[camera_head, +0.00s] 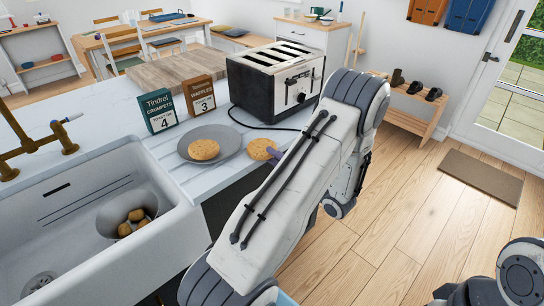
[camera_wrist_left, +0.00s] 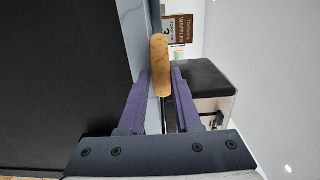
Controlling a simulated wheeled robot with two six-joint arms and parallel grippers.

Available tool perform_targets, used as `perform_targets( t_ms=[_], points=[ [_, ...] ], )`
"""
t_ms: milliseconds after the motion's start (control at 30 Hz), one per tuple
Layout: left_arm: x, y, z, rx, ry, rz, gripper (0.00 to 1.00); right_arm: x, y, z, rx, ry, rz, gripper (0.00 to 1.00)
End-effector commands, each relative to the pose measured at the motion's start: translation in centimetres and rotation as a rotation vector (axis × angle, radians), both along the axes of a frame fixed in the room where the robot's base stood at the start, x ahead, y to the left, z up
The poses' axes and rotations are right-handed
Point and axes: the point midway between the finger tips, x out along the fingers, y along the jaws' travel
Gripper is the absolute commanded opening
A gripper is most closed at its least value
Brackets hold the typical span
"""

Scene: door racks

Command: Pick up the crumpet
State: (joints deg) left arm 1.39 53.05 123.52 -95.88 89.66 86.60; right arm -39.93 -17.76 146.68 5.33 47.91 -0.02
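One round golden crumpet (camera_head: 260,149) is at the counter's front edge, just right of the plate. My left gripper (camera_head: 275,154) is at its right side, mostly hidden by my own arm. In the left wrist view this crumpet (camera_wrist_left: 160,65) appears edge-on, its near end between the purple fingertips of the left gripper (camera_wrist_left: 160,74). The fingers look closed on its two faces. A second crumpet (camera_head: 204,149) lies on the grey plate (camera_head: 230,137). My right gripper is out of view.
A black and silver toaster (camera_head: 275,77) stands behind the plate, its cord trailing on the counter. A sink (camera_head: 95,215) with a bowl is at left.

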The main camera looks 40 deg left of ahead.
Motion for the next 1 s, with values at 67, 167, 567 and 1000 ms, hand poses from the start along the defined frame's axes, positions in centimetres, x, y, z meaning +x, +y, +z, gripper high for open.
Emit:
perform_targets(
  t_ms=[67, 167, 567, 1000],
  points=[
    [0.0, 0.0, 0.0, -0.001, 0.000, 0.000, 0.15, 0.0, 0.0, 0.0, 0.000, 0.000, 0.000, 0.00],
    [0.0, 0.0, -0.1, -0.002, 0.000, 0.000, 0.00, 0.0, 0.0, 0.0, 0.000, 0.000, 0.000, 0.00],
    [0.0, 0.0, 2.4, -0.002, -0.001, 0.000, 0.00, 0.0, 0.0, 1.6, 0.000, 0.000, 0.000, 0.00],
    [0.0, -1.5, 3.1, 0.000, -0.001, -0.004, 0.00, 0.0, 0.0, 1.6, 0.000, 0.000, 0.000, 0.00]
  ],
)
